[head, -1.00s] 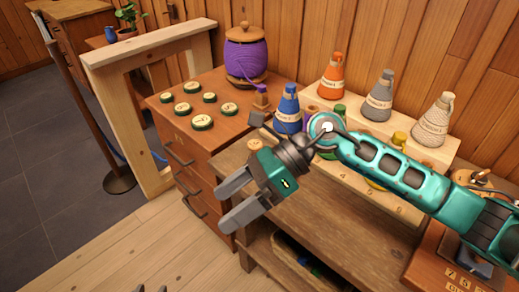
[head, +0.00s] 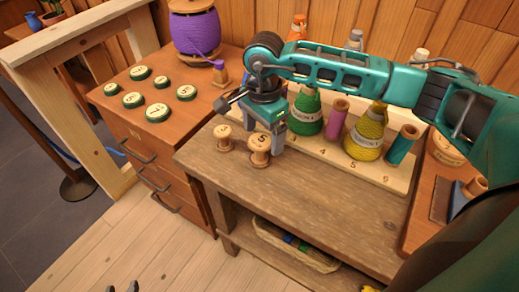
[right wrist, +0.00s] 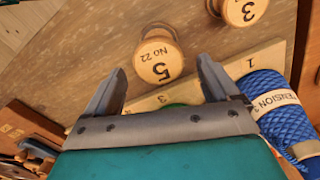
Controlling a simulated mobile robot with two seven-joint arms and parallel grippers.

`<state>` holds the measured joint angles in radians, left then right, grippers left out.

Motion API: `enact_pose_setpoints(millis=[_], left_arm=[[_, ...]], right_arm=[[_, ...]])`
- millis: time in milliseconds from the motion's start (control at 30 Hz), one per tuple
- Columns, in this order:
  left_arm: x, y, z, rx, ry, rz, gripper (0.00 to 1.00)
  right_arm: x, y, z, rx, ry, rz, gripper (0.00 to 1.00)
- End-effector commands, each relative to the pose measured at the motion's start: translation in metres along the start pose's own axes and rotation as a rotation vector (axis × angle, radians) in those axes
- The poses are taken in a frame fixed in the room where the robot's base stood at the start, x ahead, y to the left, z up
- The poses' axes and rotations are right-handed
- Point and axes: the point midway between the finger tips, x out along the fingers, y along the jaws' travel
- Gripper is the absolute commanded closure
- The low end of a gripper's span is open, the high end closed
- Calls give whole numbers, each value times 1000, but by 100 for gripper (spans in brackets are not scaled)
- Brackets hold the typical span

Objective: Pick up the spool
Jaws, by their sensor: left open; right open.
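A bare wooden spool marked 5 (head: 260,150) stands on the wooden bench, beside a smaller one marked 3 (head: 223,138). My right gripper (head: 263,129) points down just above the spool marked 5, open and empty. In the right wrist view that spool, marked "5 No 22" (right wrist: 158,60), lies ahead between the open fingertips (right wrist: 160,72), apparently untouched. The spool marked 3 (right wrist: 243,11) is at that view's top edge. Only the dark tips of my left gripper (head: 122,287) show at the head view's bottom edge, open.
Behind the spools, a pale numbered rack (head: 320,158) holds yarn cones and coloured tubes. A drawer cabinet (head: 160,135) with green-rimmed discs and a big purple spool (head: 196,32) stands at left. The bench's front (head: 290,205) is clear. A blue cone (right wrist: 270,105) is near the right finger.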

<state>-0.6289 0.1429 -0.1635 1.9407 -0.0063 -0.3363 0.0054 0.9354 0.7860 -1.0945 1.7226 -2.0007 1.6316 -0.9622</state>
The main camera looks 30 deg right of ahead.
Motion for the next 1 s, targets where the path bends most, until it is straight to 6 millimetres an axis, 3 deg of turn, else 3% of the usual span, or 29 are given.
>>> enact_pose_setpoints(millis=[167,500,700,1000], left_arm=[[0,0,0,0,0,1,57],[-1,0,-1,0,0,0,57],[0,0,-2,0,2,0,57],[1,-1,-5,1,8,-2,57]], right_arm=[[10,0,2,-1,-1,1,12],[54,1,8,-1,-3,1,12],[56,1,8,-1,-1,-1,12],[55,1,8,0,-2,-1,38]])
